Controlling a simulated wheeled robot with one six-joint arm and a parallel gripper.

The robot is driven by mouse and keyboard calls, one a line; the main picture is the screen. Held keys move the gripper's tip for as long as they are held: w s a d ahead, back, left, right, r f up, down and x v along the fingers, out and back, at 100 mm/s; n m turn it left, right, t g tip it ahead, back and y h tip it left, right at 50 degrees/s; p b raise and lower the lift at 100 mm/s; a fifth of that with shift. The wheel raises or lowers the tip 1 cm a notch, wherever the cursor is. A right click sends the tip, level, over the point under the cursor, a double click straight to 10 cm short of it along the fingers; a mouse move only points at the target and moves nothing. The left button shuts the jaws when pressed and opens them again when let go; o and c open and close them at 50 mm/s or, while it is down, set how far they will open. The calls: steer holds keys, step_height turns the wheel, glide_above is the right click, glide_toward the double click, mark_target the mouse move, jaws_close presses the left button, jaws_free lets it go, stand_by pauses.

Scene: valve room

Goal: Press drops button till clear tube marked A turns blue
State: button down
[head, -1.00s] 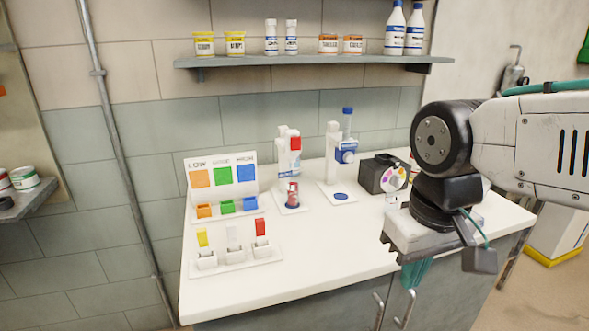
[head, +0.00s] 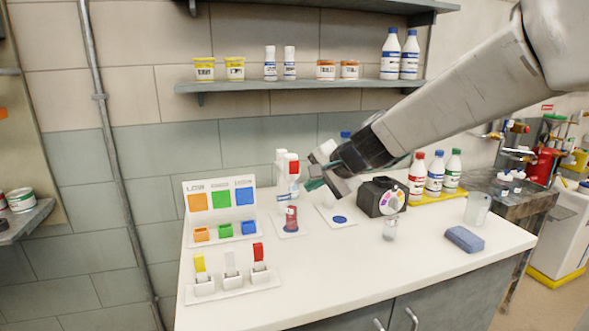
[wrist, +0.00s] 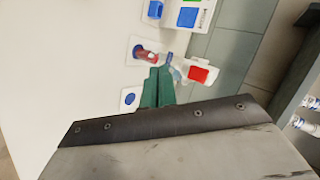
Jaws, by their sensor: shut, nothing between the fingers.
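A white dispenser with a red block on top (head: 293,165) stands at the back of the counter; the red block also shows in the wrist view (wrist: 198,73). A small tube with red contents (head: 291,218) stands upright on its base plate, also seen in the wrist view (wrist: 146,55). I cannot read any A mark. A second dispenser is mostly hidden behind my arm; its blue top (head: 345,135) and base plate with a blue disc (head: 339,219) show. My gripper (head: 314,184) is shut and empty, its green fingers above the counter between the two dispensers.
A colour chart with orange, green and blue squares (head: 221,195) and a rack of coloured tabs (head: 231,286) stand left. A black box with a colour wheel (head: 381,197), a small clear jar (head: 390,229), a clear cup (head: 478,208) and a blue sponge (head: 465,239) are right. The front counter is clear.

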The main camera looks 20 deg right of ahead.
steer(key=shift+w, duration=0.1)
stand_by(0.3)
glide_toward(293, 173)
steer(key=shift+s+a+f+x, duration=0.1)
steer(key=shift+s+x, duration=0.05)
steer(key=shift+x, duration=0.7)
steer(key=shift+s+a+f+x, duration=0.1)
steer(key=shift+s+x, duration=0.05)
steer(key=shift+x, duration=0.7)
steer(key=shift+s+a+f+x, duration=0.1)
steer(key=shift+f+x, duration=0.05)
steer(key=shift+x, duration=0.75)
steer(key=shift+w, duration=0.35)
steer(key=shift+w, duration=0.5)
stand_by(0.6)
steer(key=shift+s, duration=0.95)
steer(key=shift+s, duration=0.1)
steer(key=shift+s, duration=2.4)
